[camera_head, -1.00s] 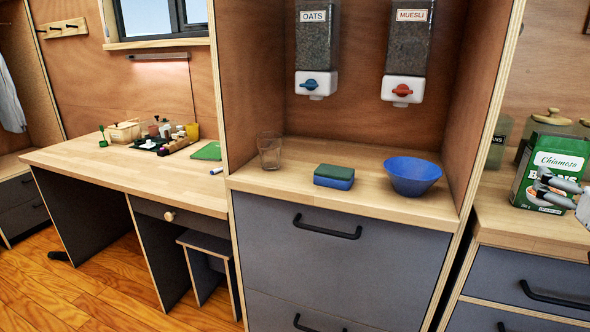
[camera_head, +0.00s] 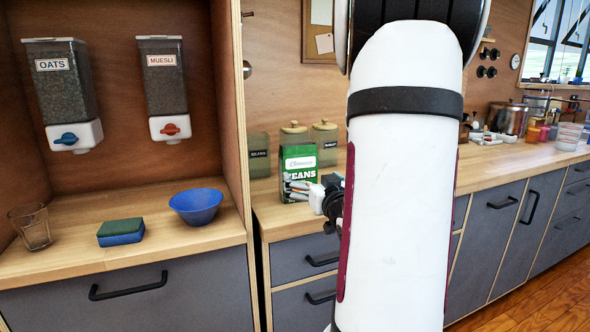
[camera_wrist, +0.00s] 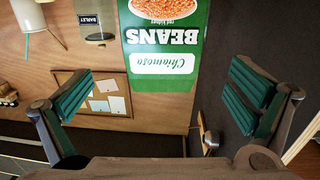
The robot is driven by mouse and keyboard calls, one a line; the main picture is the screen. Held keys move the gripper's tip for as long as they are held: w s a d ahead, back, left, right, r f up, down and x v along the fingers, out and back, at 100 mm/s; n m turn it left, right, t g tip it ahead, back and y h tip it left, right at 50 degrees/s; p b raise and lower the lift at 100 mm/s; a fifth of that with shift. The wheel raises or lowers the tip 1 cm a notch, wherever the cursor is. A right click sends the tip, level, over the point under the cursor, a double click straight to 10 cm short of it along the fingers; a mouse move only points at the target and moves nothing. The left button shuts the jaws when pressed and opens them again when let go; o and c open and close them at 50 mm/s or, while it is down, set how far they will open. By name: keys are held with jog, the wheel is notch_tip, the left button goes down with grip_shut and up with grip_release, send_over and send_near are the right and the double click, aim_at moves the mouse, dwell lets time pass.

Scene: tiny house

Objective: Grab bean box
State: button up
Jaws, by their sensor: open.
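The bean box (camera_head: 299,172) is a green carton with a white brand label and the word BEANS. It stands upright on the wooden counter right of the shelf unit. In the wrist view the box (camera_wrist: 165,40) appears upside down at the top middle, beyond the fingers. My gripper (camera_wrist: 163,95) is open, its two green-padded fingers spread wide with nothing between the tips. In the head view my gripper (camera_head: 312,190) overlaps the lower front of the box; contact cannot be told. My white arm hides the counter to the right of the box.
Lidded jars (camera_head: 325,143) stand behind the box. The shelf unit's side panel (camera_head: 231,110) rises to its left, with a blue bowl (camera_head: 196,206), a sponge (camera_head: 121,231) and a glass (camera_head: 31,227) beyond. Counter (camera_head: 272,205) left of the box is bare.

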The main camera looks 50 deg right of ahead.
aim_at(301, 171)
jog(key=x, duration=0.6)
jog(key=b+x, duration=0.1)
jog(key=x, duration=0.3)
jog(key=shift+w+a+f, duration=0.1)
jog(key=shift+w+f, duration=0.05)
jog(key=shift+f, duration=0.2)
jog(key=c, duration=1.1)
